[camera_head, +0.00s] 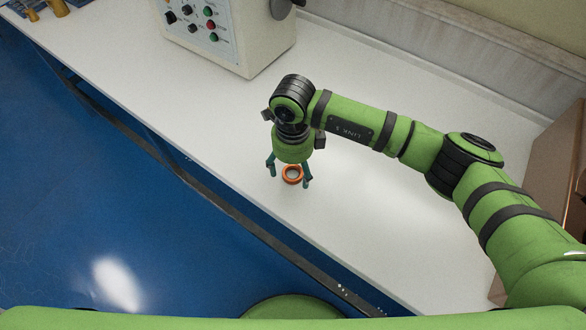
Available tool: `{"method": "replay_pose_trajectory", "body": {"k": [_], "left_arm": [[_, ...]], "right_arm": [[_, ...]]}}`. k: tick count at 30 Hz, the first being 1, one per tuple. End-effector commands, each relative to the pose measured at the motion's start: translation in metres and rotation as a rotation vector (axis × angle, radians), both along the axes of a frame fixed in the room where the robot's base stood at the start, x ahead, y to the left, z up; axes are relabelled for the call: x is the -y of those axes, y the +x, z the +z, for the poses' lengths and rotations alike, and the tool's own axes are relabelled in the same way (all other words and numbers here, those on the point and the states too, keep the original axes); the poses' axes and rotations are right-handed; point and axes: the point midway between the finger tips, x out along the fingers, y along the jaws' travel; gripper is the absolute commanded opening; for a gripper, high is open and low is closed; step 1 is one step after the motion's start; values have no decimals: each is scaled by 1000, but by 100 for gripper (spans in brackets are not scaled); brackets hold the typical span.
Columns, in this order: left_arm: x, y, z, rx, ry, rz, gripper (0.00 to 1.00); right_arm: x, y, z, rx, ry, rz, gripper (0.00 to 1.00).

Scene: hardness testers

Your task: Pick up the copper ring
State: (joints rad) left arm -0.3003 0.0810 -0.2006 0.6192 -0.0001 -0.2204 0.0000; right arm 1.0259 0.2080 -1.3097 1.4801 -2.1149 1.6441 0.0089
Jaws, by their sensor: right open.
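The copper ring (291,174) is an orange-brown ring near the front edge of the white table (375,228). My right gripper (289,178) points down over the ring, with its two teal fingers apart. One finger is left of the ring and the other is at its right side. I cannot tell whether the right finger touches it. My left gripper is not in view.
A beige tester (238,38) with several knobs and buttons stands at the back left of the table. Brass-coloured parts (50,8) are at the far left. A brown box (562,165) is at the right. The tabletop around the ring is clear.

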Motion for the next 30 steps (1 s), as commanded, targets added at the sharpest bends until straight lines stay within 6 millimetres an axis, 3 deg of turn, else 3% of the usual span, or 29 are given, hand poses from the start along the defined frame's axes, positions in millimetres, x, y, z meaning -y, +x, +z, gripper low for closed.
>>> {"method": "replay_pose_trajectory", "body": {"k": [8,9,14,25,30], "left_arm": [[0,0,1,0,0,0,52],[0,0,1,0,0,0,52],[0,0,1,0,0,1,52],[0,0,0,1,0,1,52],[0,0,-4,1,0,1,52]], "right_arm": [[-1,0,-6,1,2,2,76],[-1,0,-6,1,2,2,72],[-1,0,-6,0,2,2,9],[-1,0,-5,0,3,1,8],[-1,1,6,4,4,2,8]]}}
